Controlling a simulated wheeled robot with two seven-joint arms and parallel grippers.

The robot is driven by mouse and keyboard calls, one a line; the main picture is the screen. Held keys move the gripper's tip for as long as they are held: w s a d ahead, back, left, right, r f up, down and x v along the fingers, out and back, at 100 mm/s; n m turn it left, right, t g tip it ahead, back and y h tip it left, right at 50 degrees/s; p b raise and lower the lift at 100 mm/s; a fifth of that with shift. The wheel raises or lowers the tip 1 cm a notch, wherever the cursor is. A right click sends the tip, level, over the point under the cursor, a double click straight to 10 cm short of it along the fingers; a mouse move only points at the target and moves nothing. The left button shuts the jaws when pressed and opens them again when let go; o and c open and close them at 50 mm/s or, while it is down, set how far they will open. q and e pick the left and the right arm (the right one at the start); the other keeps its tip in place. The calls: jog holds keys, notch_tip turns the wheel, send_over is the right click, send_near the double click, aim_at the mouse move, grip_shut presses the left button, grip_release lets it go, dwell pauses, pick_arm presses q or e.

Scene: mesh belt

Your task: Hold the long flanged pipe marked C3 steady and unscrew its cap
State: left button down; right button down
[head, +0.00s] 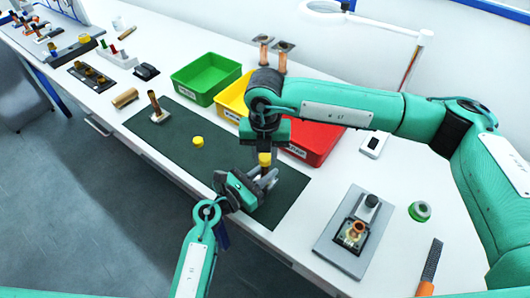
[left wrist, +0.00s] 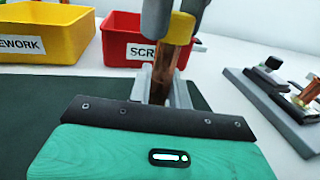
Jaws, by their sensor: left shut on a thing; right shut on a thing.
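A copper pipe (left wrist: 165,66) with a yellow cap (head: 264,159) on its top end stands over the dark mat (head: 180,160). My left gripper (head: 264,180) is shut around the pipe below the cap; its fingers show on both sides of the pipe in the left wrist view (left wrist: 162,88). My right gripper (head: 265,147) reaches down from above and is shut on the yellow cap, which also shows in the left wrist view (left wrist: 181,28). No C3 mark is legible, and the pipe's lower end is hidden behind my left gripper.
A loose yellow cap (head: 198,142) and another flanged pipe (head: 155,104) are on the mat. Green (head: 205,78), yellow (head: 232,103) and red (head: 318,145) bins stand behind. A grey fixture (head: 345,235) is at the right. Two flanged pipes stand at the back. The mat's left half has free room.

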pick_arm(q)
jog(key=shift+f, duration=0.1)
pick_arm(e)
jog(key=n, duration=1.2)
jog(key=shift+n, duration=0.3)
jog(key=n, duration=0.6)
jog(key=shift+r, duration=0.1)
jog(key=n, duration=1.2)
jog(key=shift+n, duration=0.3)
jog(key=n, duration=1.6)
